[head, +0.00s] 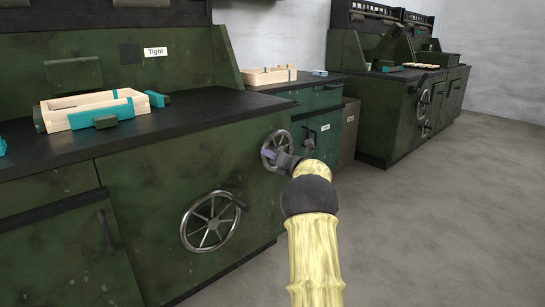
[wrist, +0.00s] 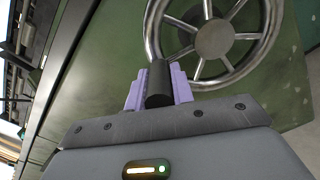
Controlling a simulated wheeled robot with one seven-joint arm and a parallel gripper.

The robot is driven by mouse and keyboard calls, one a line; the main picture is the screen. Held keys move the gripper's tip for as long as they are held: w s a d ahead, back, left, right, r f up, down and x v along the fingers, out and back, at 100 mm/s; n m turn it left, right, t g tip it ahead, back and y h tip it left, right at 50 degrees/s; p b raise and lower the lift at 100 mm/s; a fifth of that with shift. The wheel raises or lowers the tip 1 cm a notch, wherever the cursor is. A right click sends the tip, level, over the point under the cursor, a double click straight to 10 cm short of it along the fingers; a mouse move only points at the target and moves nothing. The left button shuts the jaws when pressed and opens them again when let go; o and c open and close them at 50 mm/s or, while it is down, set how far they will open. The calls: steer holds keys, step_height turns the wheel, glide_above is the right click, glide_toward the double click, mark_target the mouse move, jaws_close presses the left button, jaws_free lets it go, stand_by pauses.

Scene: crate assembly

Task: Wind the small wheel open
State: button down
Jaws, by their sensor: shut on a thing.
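The small wheel (head: 272,147) is a grey metal handwheel with spokes on the green cabinet front, at the upper right of that panel. In the wrist view the small wheel (wrist: 213,40) fills the upper right, with its hub and several spokes showing. A dark cylindrical handle (wrist: 159,84) stands out from its rim. My gripper (head: 272,155) is at the wheel's lower right in the head view. In the wrist view my gripper (wrist: 158,90) has its lilac fingers on both sides of the handle, shut on it.
A larger handwheel (head: 210,221) sits lower left on the same cabinet (head: 150,190). A wooden crate (head: 70,117) with teal parts lies on the dark worktop, under a "Tight" label (head: 155,51). Another green cabinet (head: 400,110) stands at the back right. The grey floor (head: 440,220) at right is clear.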

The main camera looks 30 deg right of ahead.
steer(key=c, duration=1.2)
jaws_free()
steer(key=shift+f, duration=0.1)
steer(key=shift+w, duration=0.1)
steer(key=shift+a, duration=0.1)
steer(key=shift+s+d, duration=0.2)
steer(key=shift+s, duration=0.25)
steer(key=p+v, duration=0.7)
steer(key=v, duration=0.9)
steer(key=shift+s, duration=0.25)
steer(key=shift+d, duration=0.1)
